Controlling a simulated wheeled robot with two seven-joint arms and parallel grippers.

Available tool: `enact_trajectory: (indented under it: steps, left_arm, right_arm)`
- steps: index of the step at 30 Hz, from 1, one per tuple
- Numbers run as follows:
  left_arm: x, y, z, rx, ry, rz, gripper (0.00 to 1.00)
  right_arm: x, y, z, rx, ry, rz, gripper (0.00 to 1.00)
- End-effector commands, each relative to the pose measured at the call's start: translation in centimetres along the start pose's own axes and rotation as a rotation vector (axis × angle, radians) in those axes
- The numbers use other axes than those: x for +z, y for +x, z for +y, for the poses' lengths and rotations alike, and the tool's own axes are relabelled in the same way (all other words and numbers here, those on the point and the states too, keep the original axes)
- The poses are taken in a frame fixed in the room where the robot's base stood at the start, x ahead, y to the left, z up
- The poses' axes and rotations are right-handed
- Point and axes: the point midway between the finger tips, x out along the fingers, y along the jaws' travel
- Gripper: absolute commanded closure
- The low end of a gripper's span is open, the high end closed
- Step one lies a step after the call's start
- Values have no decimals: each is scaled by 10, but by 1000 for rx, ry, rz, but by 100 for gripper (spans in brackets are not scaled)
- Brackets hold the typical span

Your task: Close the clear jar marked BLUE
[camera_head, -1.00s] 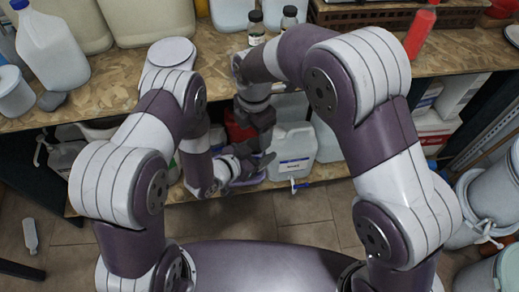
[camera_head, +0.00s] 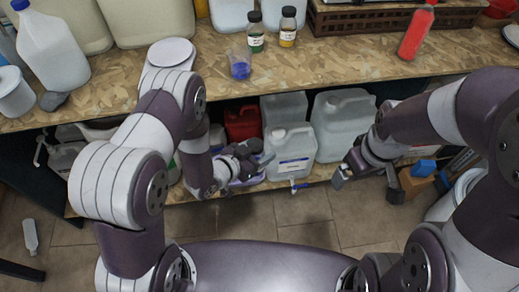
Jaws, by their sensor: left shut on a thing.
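A small clear jar with blue contents (camera_head: 240,66) stands open on the workbench in the head view, in front of two lidded jars. I cannot read its label. My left gripper (camera_head: 258,162) is below the bench's front edge, shut on a small dark thing, perhaps a black lid; the fingers hide much of it. It is well apart from the jar. My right gripper (camera_head: 366,187) is to the right, below the bench edge, with its fingers spread and nothing between them.
Jars with green (camera_head: 256,42) and yellow (camera_head: 287,38) contents have black lids. A red bottle (camera_head: 416,33) and a brown crate (camera_head: 385,19) are at the bench's right. Canisters (camera_head: 292,150) stand on the lower shelf. The bench (camera_head: 330,65) right of the blue jar is clear.

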Motion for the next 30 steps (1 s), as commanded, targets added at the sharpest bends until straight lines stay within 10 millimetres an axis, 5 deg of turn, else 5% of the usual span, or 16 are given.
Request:
enact_trajectory:
  steps: [6,19,30]
  left_arm:
    - [0,0,0,0,0,0,100]
    - [1,-2,-8,-34,-17,0,100]
    - [25,-59,-109,-553,-236,0,100]
  right_arm:
    - [7,8,-4,3,361,14,0]
    - [6,8,-4,3,402,14,0]
    - [6,8,-4,3,401,14,0]
